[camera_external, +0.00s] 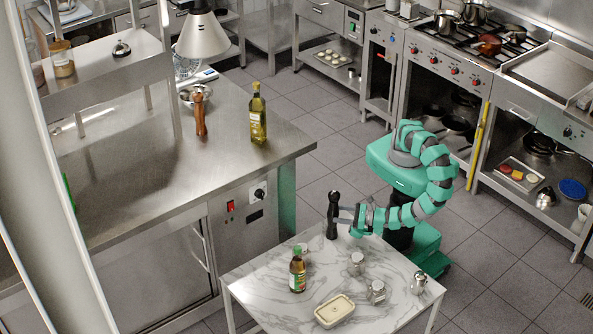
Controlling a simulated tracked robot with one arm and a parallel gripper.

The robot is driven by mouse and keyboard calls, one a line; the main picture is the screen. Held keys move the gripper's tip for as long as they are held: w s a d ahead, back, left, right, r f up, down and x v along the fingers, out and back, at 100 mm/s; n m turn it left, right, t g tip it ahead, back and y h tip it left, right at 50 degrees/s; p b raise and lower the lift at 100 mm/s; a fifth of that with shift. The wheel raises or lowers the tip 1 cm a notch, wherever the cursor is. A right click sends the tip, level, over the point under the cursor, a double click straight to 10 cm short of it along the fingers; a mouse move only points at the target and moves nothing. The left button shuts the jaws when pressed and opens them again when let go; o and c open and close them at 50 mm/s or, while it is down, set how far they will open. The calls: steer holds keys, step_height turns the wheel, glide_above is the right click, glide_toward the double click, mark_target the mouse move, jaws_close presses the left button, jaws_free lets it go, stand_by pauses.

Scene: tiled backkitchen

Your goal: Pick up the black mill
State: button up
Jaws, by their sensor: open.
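The black mill (333,217) stands upright at the back edge of the marble-topped table (265,280). My gripper (343,215) is at the mill's right side, low and level, pointing left at its body. The jaws are open. The fingertips are small in this view, and I cannot tell whether they reach around the mill or touch it. A brown wooden mill (200,115) stands apart on the steel counter.
On the marble table are a sauce bottle (298,272), a cream lidded dish (334,311) and metal containers (356,263), (377,291), (419,284). An oil bottle (257,115) stands on the steel counter (150,190). The table's left part is clear.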

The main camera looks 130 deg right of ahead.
mark_target(333, 213)
steer(key=shift+b+x, duration=0.3)
steer(key=shift+x, duration=1.45)
steer(key=shift+f, duration=0.15)
steer(key=c, duration=1.2)
